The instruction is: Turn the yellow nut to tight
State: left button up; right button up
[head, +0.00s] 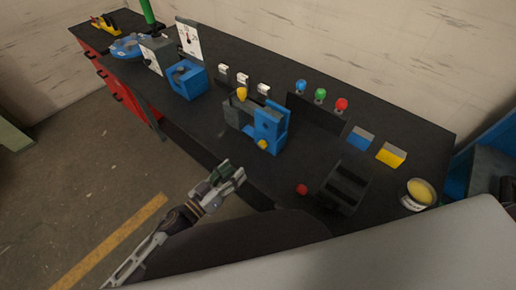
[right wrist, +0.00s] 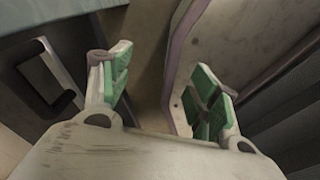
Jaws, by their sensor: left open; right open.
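A blue and grey device (head: 268,125) stands on the dark bench near the middle of the head view. It carries a small yellow part (head: 263,144) low on its front and another yellow part (head: 242,93) on top. I cannot tell which of them is the yellow nut, nor how tight either one is. My left gripper (head: 226,178) is open and empty, in front of the bench edge, apart from the device and lower left of it. My right gripper (right wrist: 162,90) is open with nothing between its green pads; it is not seen in the head view.
A blue box (head: 186,80) stands to the left on the bench. Blue, green and red knobs (head: 320,95) stand behind the device to the right. A dark slotted holder (head: 342,190) and a red ball (head: 302,189) are at the front right.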

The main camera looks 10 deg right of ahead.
aim_at(260, 145)
pick_arm(q)
jog(key=shift+w+d+r+n, duration=0.1)
jog(key=shift+w+d+n, duration=1.25)
jog(key=shift+n, duration=0.45)
jog(key=shift+w+d, duration=0.3)
jog(key=shift+d, duration=0.35)
jog(key=shift+w+d, duration=0.45)
jog(key=shift+d, duration=0.15)
jog(key=shift+x, duration=3)
jog(key=shift+w+d, duration=0.2)
jog(key=shift+d, duration=0.1)
pick_arm(e)
jog(key=shift+w+a+r, duration=0.1)
jog(key=shift+w, duration=0.15)
